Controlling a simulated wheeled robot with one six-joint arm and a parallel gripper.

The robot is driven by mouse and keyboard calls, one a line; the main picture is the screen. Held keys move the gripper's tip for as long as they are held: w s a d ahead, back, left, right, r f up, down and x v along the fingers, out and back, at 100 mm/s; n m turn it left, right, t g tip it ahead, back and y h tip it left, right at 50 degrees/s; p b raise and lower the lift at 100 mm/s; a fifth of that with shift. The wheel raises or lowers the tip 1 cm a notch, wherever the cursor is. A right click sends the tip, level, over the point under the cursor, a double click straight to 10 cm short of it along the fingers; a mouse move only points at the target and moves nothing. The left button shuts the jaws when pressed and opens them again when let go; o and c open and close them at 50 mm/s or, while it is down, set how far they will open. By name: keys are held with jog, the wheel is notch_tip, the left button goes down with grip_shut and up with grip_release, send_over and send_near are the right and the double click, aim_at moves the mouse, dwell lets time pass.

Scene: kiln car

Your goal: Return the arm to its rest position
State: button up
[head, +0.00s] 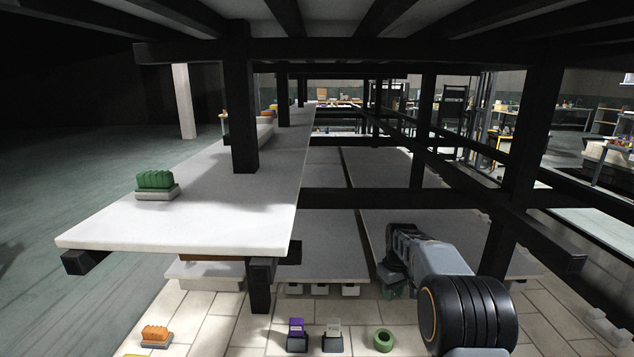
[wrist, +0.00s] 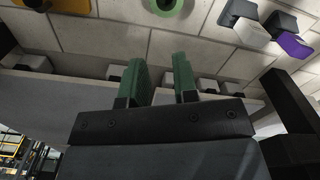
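My arm (head: 440,290) reaches out from the lower right of the head view, low beside the dark frame posts. My gripper (wrist: 160,82) shows in the wrist view with its two green fingers apart and nothing between them. In the head view the gripper (head: 393,284) is partly hidden by the arm's own links. A green ring (head: 384,340) lies on the tiled surface near the gripper and also shows in the wrist view (wrist: 182,12), beyond the fingertips and apart from them.
A pale shelf slab (head: 180,232) at left bears a green ridged block (head: 155,181). Dark posts (head: 527,150) and beams surround the arm, with a dark ceiling above. Purple (head: 297,327), white (head: 333,330) and orange (head: 156,334) items stand in front. Open floor (head: 60,180) lies at far left.

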jog(key=s+a+r+m+t+p, duration=0.1)
jog(key=s+a+r+m+p, duration=0.1)
jog(key=s+r+p, duration=0.6)
jog(key=s+a+r+m+t+p, duration=0.2)
jog(key=s+r+p, duration=0.6)
jog(key=s+r, duration=0.7)
jog(key=s+a, duration=0.1)
jog(key=s, duration=0.5)
jog(key=shift+s+t+p, duration=0.15)
jog(key=shift+t+p, duration=0.15)
jog(key=shift+p, duration=0.05)
jog(key=shift+o, duration=0.4)
jog(key=shift+r, duration=0.25)
jog(key=o, duration=0.3)
jog(key=shift+a, duration=0.1)
jog(key=shift+c, duration=0.4)
